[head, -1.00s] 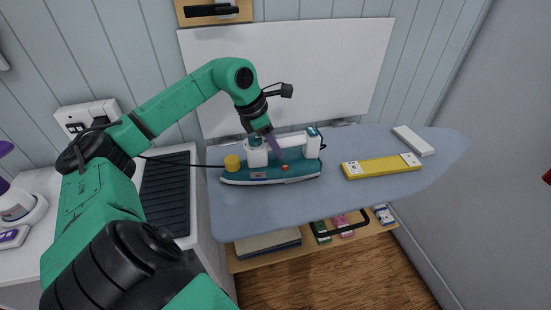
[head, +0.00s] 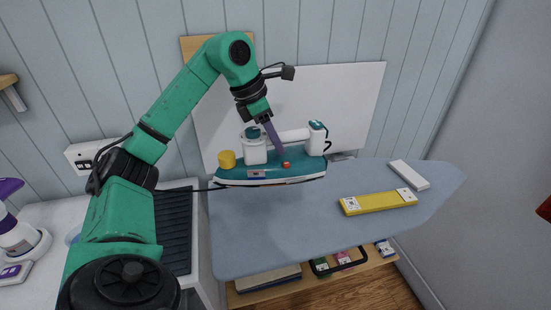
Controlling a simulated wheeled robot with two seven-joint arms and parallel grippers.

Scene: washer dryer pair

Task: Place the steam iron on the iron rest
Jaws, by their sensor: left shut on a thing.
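The steam iron (head: 240,174) has a teal body, a white handle and a yellow cap at its left end. My left gripper (head: 278,146) is shut on the iron's handle from above. The iron appears held level above the back left part of the blue-grey ironing board (head: 290,230). The iron rest seems to be the dark ribbed panel (head: 174,230) on the white surface left of the board, partly hidden behind my left arm. My right gripper is not in view.
A yellow bar (head: 378,203) and a white bar (head: 409,174) lie on the board's right part. A dark cord runs left from the iron. A purple and white appliance (head: 18,235) stands at the far left. A shelf with boxes is below the board.

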